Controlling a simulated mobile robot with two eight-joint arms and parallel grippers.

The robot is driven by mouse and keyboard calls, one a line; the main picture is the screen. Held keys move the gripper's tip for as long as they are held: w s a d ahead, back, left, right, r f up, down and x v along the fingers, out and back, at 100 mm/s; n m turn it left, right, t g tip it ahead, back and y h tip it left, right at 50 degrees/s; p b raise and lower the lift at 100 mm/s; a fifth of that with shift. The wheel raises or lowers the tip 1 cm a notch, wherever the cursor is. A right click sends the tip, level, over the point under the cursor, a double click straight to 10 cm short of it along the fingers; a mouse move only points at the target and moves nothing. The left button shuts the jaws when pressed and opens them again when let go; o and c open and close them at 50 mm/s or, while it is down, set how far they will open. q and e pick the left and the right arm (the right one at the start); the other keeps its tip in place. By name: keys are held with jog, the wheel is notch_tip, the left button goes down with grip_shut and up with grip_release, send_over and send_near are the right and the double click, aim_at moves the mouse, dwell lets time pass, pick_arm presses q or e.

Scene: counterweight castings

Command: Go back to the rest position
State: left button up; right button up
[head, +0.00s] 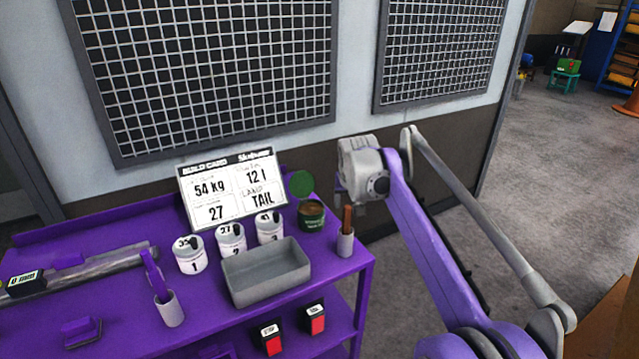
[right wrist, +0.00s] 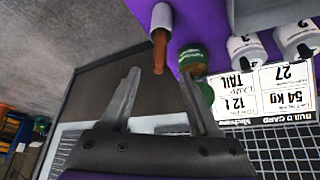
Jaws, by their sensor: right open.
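My right gripper (head: 346,196) hangs above the right end of the purple cart (head: 365,268), over the white cup (head: 345,243) with a brown handle (head: 347,217). In the right wrist view its two fingers (right wrist: 160,78) are apart, with nothing held between them. The brown handle (right wrist: 159,50) shows beyond the fingertips; I cannot tell the distance. My right arm (head: 430,230) reaches in from the lower right. My left gripper is not in view.
On the cart stand a build card (head: 230,190), several white numbered pots (head: 190,256), a dark green can (head: 311,216), a grey tray (head: 268,272) and another white cup (head: 169,310). Wall grids (head: 205,70) rise behind. Open floor (head: 560,190) lies right.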

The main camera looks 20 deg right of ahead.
jog(key=s+a+f+n+y, duration=0.1)
jog(key=s+a+f, duration=0.1)
jog(key=s+a, duration=0.4)
jog(key=s+a+f+n, duration=0.1)
jog(key=s+a+f, duration=0.2)
jog(key=s+a, duration=0.35)
jog(key=s+a+f+n, duration=0.1)
jog(key=s+a+f, duration=0.2)
jog(key=s+f, duration=0.3)
jog(key=s+a+f+n+y, duration=0.1)
jog(key=s+f, duration=0.6)
jog(key=s, duration=0.8)
jog(key=shift+a+f+n+y, duration=0.25)
jog(key=shift+a+n, duration=0.35)
jog(key=shift+a, duration=0.4)
jog(key=shift+r, duration=0.1)
